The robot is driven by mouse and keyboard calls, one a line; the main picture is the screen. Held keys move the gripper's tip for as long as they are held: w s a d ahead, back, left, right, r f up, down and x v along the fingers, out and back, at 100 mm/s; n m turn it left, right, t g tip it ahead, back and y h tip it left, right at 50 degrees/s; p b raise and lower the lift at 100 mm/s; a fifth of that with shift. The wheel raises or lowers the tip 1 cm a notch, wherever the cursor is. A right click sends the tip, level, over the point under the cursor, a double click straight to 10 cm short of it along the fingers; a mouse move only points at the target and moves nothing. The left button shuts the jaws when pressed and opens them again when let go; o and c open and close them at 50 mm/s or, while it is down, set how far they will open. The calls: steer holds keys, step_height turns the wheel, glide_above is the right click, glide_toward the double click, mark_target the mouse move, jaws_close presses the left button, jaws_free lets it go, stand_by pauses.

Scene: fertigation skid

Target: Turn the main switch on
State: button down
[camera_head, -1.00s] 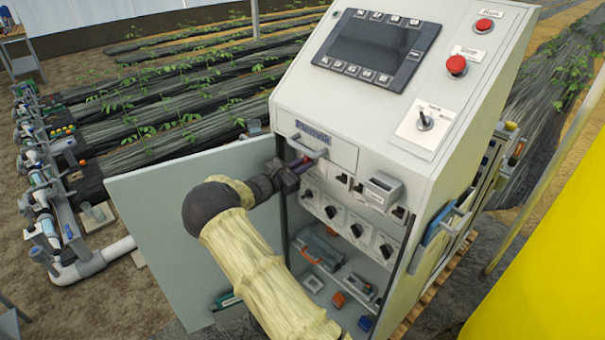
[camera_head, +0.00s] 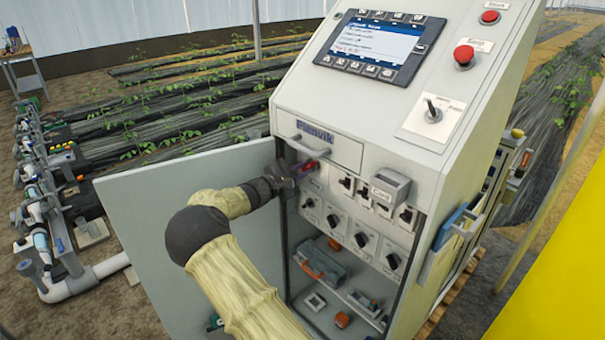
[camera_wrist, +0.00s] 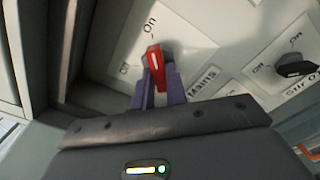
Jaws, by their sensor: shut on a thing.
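The main switch has a red handle (camera_wrist: 153,60) on a white plate (camera_wrist: 112,48) marked "On", "Off" and "Mains" in the wrist view. The handle points nearly straight at the upper "On" mark. The purple fingers of my gripper (camera_wrist: 160,88) are shut on the handle, one on each side. In the head view, my gripper (camera_head: 304,171) reaches into the upper left of the open cabinet (camera_head: 425,165), just below the drawer-like front with a handle. The switch is small and partly hidden there. The display (camera_head: 376,45) on the sloped top is lit with text.
Several black rotary knobs (camera_head: 332,220) sit right of and below my gripper. A black knob (camera_wrist: 296,69) is close by in the wrist view. The open cabinet door (camera_head: 190,240) stands left of my arm. Red buttons (camera_head: 464,54) and a selector (camera_head: 432,112) are on the sloped face.

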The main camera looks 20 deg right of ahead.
steer(key=c, duration=1.4)
jaws_free()
steer(key=shift+a, duration=0.15)
steer(key=v, duration=1.7)
steer(key=shift+a+f, duration=0.1)
